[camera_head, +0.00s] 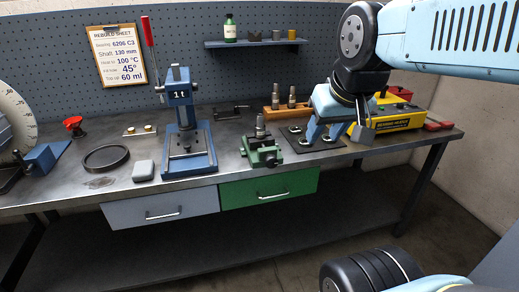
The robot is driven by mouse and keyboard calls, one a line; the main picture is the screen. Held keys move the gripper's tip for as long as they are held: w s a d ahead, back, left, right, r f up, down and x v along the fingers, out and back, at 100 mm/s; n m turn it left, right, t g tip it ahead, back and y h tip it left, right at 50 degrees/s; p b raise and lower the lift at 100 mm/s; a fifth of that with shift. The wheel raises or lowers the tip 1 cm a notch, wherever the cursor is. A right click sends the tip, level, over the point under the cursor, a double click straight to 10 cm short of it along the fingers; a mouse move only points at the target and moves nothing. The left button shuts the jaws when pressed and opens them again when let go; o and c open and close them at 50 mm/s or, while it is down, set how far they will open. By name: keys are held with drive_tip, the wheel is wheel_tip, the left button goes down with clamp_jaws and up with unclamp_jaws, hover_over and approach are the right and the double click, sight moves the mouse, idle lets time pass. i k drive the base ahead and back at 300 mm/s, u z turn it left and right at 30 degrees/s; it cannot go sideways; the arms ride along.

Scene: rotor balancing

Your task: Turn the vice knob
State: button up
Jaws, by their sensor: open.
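A small green vice (262,152) stands near the front edge of the bench, right of the blue press.
A dark plate (301,141) with small rings lies below my gripper. A wooden block (283,111) with grey holders stands behind. A yellow case (400,122) is at right. A blue press (180,95) stands left of the vice. The bench's front left has clear patches.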

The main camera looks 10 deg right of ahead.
sight(271, 161)
drive_tip(key=z, duration=0.7)
drive_tip(key=k, duration=1.25)
drive_tip(key=u, duration=1.3)
drive_tip(key=i, duration=1)
drive_tip(key=z, duration=0.05)
